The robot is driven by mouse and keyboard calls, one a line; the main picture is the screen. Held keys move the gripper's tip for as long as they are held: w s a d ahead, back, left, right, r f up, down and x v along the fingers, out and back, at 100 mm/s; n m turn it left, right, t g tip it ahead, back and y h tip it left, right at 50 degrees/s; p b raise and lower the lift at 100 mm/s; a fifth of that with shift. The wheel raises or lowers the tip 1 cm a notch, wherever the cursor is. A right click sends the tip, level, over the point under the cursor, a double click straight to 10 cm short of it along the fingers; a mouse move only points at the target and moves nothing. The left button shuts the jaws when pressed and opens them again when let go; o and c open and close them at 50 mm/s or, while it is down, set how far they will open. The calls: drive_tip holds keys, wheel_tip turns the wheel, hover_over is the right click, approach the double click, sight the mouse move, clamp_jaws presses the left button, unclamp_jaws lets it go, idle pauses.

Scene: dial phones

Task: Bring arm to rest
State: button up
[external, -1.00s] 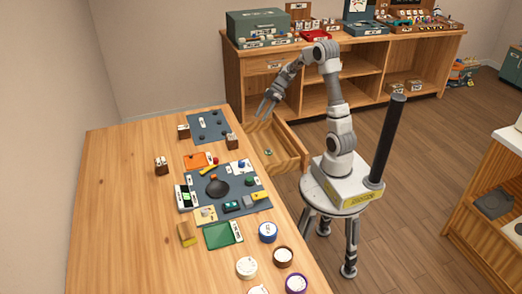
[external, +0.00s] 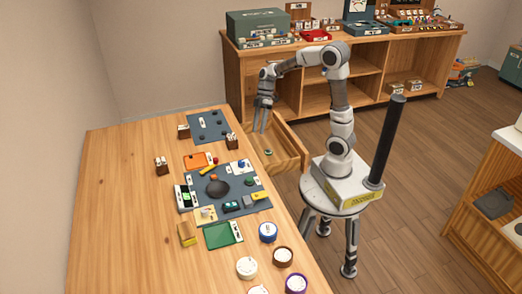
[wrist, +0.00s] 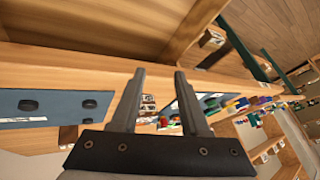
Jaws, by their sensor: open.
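My gripper (external: 262,130) is open and empty in the external view. It points down above the open wooden drawer (external: 292,152) at the right side of the table. In the wrist view my gripper (wrist: 160,72) shows two dark, parallel fingers set apart, with nothing between them. My arm (external: 338,90) rises from its base on a round stool, bends at the top and reaches left.
The wooden table (external: 120,220) holds mats, a green tray (external: 222,235) and several round containers. A blue-grey mat (external: 208,126) lies near the drawer. A wooden shelf unit (external: 400,62) with boxes on top stands behind my arm. The left part of the table is mostly clear.

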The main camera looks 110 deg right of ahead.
drive_tip(key=s+a+r+m+h, duration=0.2)
drive_tip(key=a+r, duration=0.1)
drive_tip(key=a, duration=0.8)
drive_tip(key=s+a+r+m+t+h, duration=0.1)
drive_tip(key=s+a+r+m+h, duration=0.1)
drive_tip(key=a, duration=0.9)
drive_tip(key=shift+s+r+h, duration=0.6)
drive_tip(key=shift+r, duration=0.3)
